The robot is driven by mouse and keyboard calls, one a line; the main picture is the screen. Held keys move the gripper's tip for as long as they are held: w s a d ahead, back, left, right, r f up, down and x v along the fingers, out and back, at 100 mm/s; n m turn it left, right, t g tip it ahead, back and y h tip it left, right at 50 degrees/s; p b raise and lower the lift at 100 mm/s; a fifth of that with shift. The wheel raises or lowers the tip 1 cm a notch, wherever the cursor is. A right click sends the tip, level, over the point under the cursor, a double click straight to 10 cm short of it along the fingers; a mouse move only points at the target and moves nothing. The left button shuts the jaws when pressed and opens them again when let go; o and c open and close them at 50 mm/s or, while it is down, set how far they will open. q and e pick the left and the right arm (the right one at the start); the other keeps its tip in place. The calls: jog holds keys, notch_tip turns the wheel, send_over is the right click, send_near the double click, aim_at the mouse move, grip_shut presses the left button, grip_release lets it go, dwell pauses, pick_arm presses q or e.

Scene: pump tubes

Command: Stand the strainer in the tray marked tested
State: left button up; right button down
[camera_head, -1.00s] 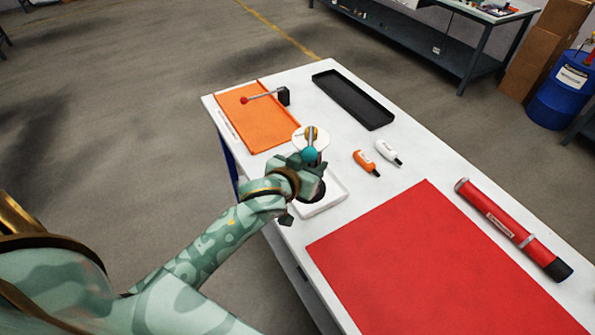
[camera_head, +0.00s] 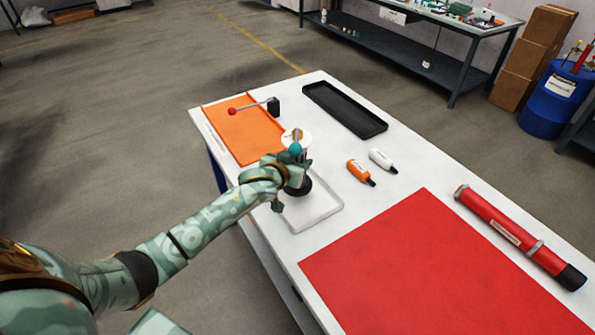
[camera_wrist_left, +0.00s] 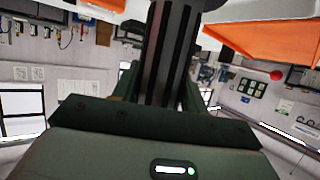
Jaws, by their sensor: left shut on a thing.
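My left gripper (camera_head: 290,172) is shut on the strainer (camera_head: 299,186), a dark, roughly upright piece with a wide round black foot. The hand hides part of it. In the left wrist view a dark ribbed shaft, the strainer (camera_wrist_left: 168,55), stands between the fingers. In the head view the foot shows over the far left part of a shallow white tray (camera_head: 325,217); I cannot tell whether it touches the tray. An orange tray (camera_head: 240,137) lies farther back on the table, and a long black tray (camera_head: 340,109) to its right. I cannot read any tray marking. My right gripper is out of view.
A white round piece (camera_head: 304,136) and a teal ball (camera_head: 295,149) show just behind the hand. A red-knobbed lever (camera_head: 254,107) crosses the orange tray. Orange (camera_head: 358,171) and white (camera_head: 380,160) bottles, a red mat (camera_head: 410,265) and a red tube (camera_head: 505,230) lie to the right.

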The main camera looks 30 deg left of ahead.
pick_arm(q)
notch_tip(320, 180, down, 3)
jog(key=shift+f+b, duration=0.1)
jog(key=shift+b, duration=0.4)
jog(key=shift+r, duration=0.25)
jog(key=shift+f, duration=0.15)
jog(key=o, duration=1.4)
jog(key=shift+s, duration=0.1)
